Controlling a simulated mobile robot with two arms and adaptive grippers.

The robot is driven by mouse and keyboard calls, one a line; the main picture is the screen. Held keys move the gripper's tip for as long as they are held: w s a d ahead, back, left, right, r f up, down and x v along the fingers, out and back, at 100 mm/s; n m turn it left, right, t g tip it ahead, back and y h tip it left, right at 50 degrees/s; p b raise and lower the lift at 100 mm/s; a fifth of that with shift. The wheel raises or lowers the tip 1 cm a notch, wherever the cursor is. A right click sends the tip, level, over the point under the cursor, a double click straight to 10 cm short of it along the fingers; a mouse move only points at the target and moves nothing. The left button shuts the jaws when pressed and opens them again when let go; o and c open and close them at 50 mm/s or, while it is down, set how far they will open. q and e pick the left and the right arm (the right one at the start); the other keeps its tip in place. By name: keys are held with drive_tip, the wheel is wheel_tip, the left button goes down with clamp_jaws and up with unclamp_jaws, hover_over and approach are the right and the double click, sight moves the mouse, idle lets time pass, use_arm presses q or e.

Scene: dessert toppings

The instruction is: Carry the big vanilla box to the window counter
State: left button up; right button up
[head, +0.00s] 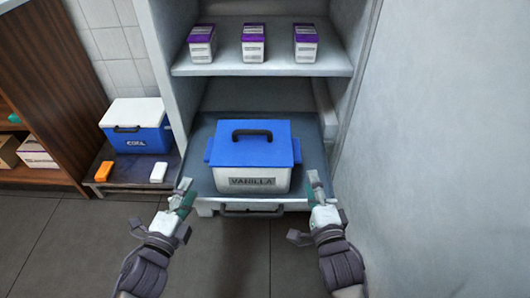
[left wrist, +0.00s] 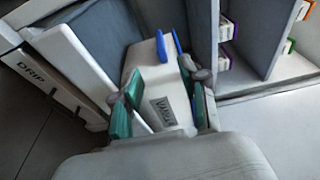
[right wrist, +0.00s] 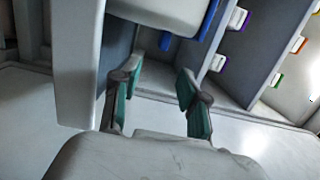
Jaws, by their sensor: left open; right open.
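The big vanilla box (head: 252,178) is white with a blue lid, a black top handle and a VANILLA label. It sits upright on a pulled-out drawer or tray (head: 204,201) at the bottom of the cabinet. My left gripper (head: 183,192) is open in front and to the left of the box, apart from it. My right gripper (head: 318,186) is open in front and to the right, also apart. In the left wrist view the box (left wrist: 160,95) shows between and beyond the fingers. In the right wrist view part of the box (right wrist: 170,12) shows at the top. The window counter is not seen.
Three small purple-topped boxes (head: 253,43) stand on the shelf above (head: 262,68). A blue and white cooler (head: 137,126) stands at the left on a low platform with an orange block (head: 104,171) and a white block (head: 158,172). A grey wall (head: 450,150) closes the right side.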

sight(207, 151)
drive_tip(key=shift+s+a+r, duration=0.15)
drive_tip(key=shift+a, duration=0.1)
use_arm(q)
drive_tip(key=x, duration=1.3)
drive_tip(key=shift+w, duration=0.25)
use_arm(e)
drive_tip(key=w, duration=1.3)
drive_tip(key=shift+w+a, duration=0.35)
drive_tip(key=shift+w, duration=0.05)
use_arm(q)
clamp_jaws()
use_arm(e)
clamp_jaws()
use_arm(q)
drive_tip(key=shift+r, duration=0.25)
use_arm(e)
drive_tip(key=shift+r, duration=0.2)
